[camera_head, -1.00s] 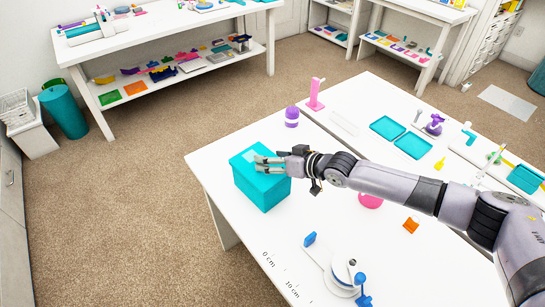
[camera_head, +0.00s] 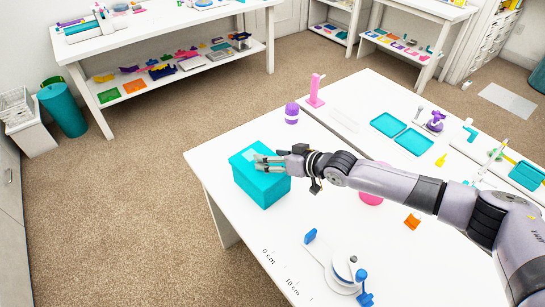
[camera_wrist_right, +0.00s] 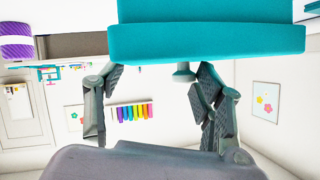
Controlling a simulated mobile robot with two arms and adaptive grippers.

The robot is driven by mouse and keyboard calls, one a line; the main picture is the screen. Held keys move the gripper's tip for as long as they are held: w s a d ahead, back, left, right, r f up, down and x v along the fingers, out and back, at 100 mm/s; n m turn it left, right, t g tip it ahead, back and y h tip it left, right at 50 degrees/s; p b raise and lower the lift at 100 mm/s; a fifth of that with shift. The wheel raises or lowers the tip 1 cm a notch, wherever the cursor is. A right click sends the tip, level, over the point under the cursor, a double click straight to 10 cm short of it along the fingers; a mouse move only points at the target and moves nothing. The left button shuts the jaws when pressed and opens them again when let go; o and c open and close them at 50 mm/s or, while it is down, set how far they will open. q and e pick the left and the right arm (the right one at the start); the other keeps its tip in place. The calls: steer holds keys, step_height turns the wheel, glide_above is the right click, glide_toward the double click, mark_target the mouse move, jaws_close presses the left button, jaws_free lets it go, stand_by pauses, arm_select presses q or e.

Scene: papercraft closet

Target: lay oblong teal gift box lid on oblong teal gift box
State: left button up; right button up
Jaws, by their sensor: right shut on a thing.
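The oblong teal gift box (camera_head: 264,192) stands upright near the left edge of the white table. The teal lid (camera_head: 240,161) covers its top, with no gap showing in the head view; I cannot tell whether it sits fully down. My right gripper (camera_head: 258,163) is over the lid, pointing left, and shut on it. The right wrist view, which looks upside down, shows the lid's rim (camera_wrist_right: 206,44) against the box (camera_wrist_right: 205,10). A pale knob (camera_wrist_right: 184,73) sticks out from the lid between the fingers. My left gripper is not in view.
A purple cylinder (camera_head: 292,113) and a pink stand (camera_head: 315,92) stand behind the box. A white device with blue parts (camera_head: 345,270) is at the front. Teal trays (camera_head: 388,124) lie farther right. A pink round thing (camera_head: 371,198) is partly behind my arm. The table left of the box is clear.

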steer(key=o, duration=1.3)
steer(key=v, duration=1.2)
